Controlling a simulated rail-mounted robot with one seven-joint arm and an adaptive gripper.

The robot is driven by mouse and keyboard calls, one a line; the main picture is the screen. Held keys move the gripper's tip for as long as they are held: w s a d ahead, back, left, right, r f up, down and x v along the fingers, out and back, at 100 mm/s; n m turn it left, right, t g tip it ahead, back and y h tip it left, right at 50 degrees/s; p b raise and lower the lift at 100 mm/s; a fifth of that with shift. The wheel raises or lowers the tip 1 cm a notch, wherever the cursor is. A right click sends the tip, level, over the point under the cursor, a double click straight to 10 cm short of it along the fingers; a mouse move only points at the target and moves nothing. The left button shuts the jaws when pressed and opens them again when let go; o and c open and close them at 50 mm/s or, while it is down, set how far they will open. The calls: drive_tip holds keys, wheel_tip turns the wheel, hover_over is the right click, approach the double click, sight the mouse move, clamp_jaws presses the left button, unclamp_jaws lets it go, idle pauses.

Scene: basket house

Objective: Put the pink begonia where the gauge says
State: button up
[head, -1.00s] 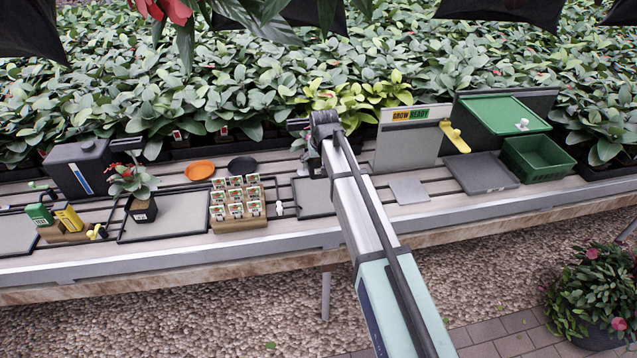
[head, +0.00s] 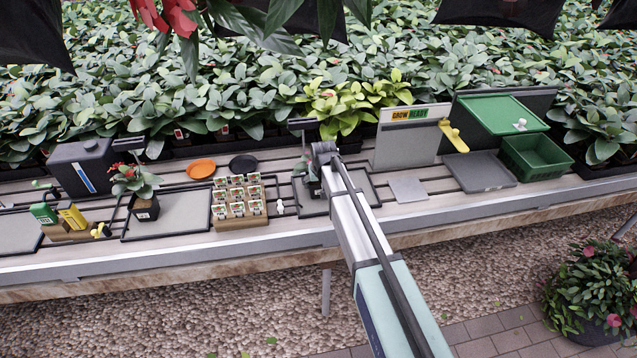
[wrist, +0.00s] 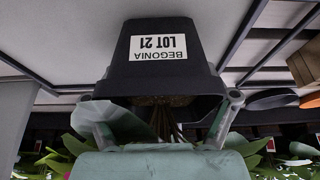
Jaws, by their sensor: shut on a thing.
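My gripper (wrist: 163,112) is shut on a black pot labelled "BEGONIA LOT 21" (wrist: 165,55). The wrist view shows the pot upside down, with stems and leaves near the fingers. In the head view, the gripper and the plant (head: 311,178) are over the middle grey tray (head: 312,206), largely hidden by my arm. I cannot tell whether the pot touches the tray or what colour its flowers are. The gauge board reading "GROW READY" (head: 410,140) stands to the right, with a yellow lever (head: 454,136) beside it.
A red-flowered potted plant (head: 145,209) stands on the left tray (head: 190,223). Between the trays is a wooden rack (head: 240,222) of seed packets. An orange saucer (head: 201,168) and black saucer (head: 243,165) lie behind. A green bin (head: 537,158) and grey tray (head: 480,172) are right.

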drive_tip(key=shift+f, duration=0.1)
drive_tip(key=o, duration=1.3)
drive_tip(key=b+v, duration=0.2)
drive_tip(key=v, duration=1)
drive_tip(key=s+d+f+m+g+h, duration=0.1)
drive_tip(key=s+d+f+m+g, duration=0.1)
drive_tip(key=s+d+f, duration=1.05)
drive_tip(key=s+d+f+m+g, duration=0.1)
drive_tip(key=s+d+f+g, duration=0.1)
drive_tip(key=s+d+f, duration=1.1)
drive_tip(key=s+f+g, duration=0.2)
drive_tip(key=s+f, duration=0.3)
drive_tip(key=s, duration=0.5)
drive_tip(key=s+a+f+g, duration=0.1)
drive_tip(key=s+f, duration=0.4)
drive_tip(key=s, duration=0.6)
drive_tip(key=s+a+f+g, duration=0.1)
drive_tip(key=s+f+g, duration=0.3)
drive_tip(key=s, duration=0.6)
drive_tip(key=shift+s+a+f, duration=0.2)
drive_tip(key=shift+s+f, duration=0.05)
drive_tip(key=shift+f, duration=0.35)
